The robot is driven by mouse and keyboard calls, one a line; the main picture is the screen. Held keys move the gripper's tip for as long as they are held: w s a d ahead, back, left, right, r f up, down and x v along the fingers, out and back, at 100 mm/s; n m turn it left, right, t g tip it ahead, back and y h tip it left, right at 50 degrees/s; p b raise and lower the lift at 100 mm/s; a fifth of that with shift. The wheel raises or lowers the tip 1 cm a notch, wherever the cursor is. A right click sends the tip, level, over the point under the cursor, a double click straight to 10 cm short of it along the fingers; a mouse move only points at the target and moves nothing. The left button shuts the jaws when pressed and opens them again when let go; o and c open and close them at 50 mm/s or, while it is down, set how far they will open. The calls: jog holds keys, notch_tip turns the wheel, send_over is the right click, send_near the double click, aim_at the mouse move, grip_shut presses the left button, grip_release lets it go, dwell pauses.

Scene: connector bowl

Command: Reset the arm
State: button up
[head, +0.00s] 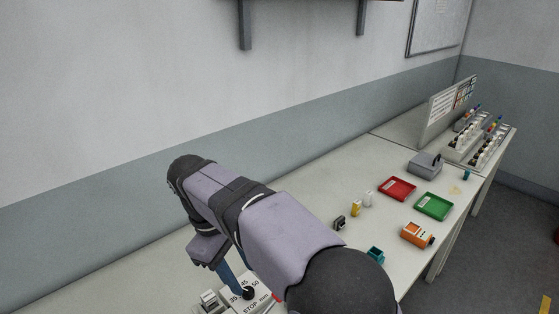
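My arm shows in the head view, rising from the bottom centre to an elbow at the upper left and bending down from there. A lower link of it hangs beside the elbow section. I cannot make out my gripper or its fingertips. Below that link stands a light grey block (263,300) marked with numbers, "STOP" and "mm". A blue bar (231,279) and a black round knob (248,293) show at this block. My arm hides part of this area.
The pale table (330,190) runs along the wall. Right of my arm are a red tray (397,189), a green tray (434,207), an orange device (416,235), a teal holder (375,255), a yellow piece (356,209) and a grey device (425,164). Racks (480,140) stand at the far end.

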jog(key=d+m, duration=0.1)
jog(key=d, duration=0.2)
jog(key=d+f, duration=0.1)
jog(key=d, duration=0.1)
jog(key=d+f+m, duration=0.1)
jog(key=d, duration=0.2)
jog(key=shift+w+d+m+y, duration=0.1)
jog(key=shift+d+m+y, duration=0.2)
jog(key=shift+d, duration=0.05)
jog(key=s+d+f+m+y+b, duration=0.2)
jog(key=s+d+f+m, duration=0.8)
jog(key=s+d+f, duration=0.3)
jog(key=d+f, duration=0.1)
jog(key=d, duration=0.2)
jog(key=shift+s+f+m, duration=0.15)
jog(key=shift+m, duration=0.15)
dwell(0.4)
